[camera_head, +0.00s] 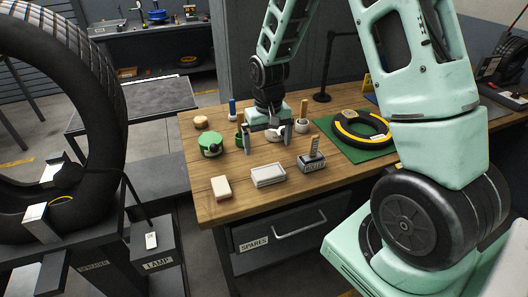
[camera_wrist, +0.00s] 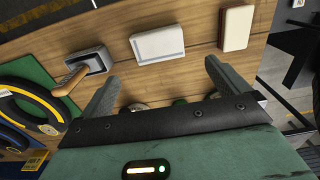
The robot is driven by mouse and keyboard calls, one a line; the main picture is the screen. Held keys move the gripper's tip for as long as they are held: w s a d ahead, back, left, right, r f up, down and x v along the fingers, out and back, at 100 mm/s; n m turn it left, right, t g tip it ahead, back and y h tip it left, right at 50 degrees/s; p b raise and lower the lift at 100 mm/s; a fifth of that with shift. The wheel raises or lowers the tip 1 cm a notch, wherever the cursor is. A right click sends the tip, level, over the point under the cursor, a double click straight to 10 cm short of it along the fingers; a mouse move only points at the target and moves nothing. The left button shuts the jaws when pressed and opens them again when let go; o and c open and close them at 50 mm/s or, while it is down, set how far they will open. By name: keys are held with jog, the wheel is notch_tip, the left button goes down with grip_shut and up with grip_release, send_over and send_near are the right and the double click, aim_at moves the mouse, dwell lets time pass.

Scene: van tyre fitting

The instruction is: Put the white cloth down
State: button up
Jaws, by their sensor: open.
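My gripper (camera_head: 267,138) is over the wooden workbench, pointing down towards its front edge, with its two fingers apart. In the wrist view my gripper (camera_wrist: 160,76) shows nothing held between its fingertips. A flat white rectangular item (camera_head: 268,175) lies on the bench in front of the gripper, apart from it. It also shows in the wrist view (camera_wrist: 157,44). It may be the folded white cloth, but I cannot tell for sure. A small rounded white thing (camera_head: 275,134) sits by the fingers, partly hidden.
The workbench (camera_head: 232,209) also holds a cream block (camera_head: 221,188), a grey box with a wooden handle (camera_head: 312,160), a green round item (camera_head: 210,145) and a tyre (camera_head: 361,129) on a green mat (camera_head: 340,148). A large tyre (camera_head: 100,120) stands left. Bare wood shows along the front edge.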

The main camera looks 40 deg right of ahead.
jog(key=s+a+r+n, duration=0.2)
jog(key=s+a+r, duration=0.1)
jog(key=a, duration=0.4)
jog(key=s+a+r+n, duration=0.2)
jog(key=s+a+r, duration=0.15)
jog(key=a, duration=0.45)
jog(key=s+a+r+n, duration=0.2)
jog(key=s+a+n, duration=0.1)
jog(key=s, duration=0.6)
jog(key=s+a+r+n, duration=0.3)
jog(key=s+a, duration=0.3)
jog(key=s, duration=0.2)
jog(key=shift+s+r+n+y, duration=0.25)
jog(key=shift+s+n+y, duration=0.05)
jog(key=shift+s+n, duration=0.1)
jog(key=shift+w, duration=0.1)
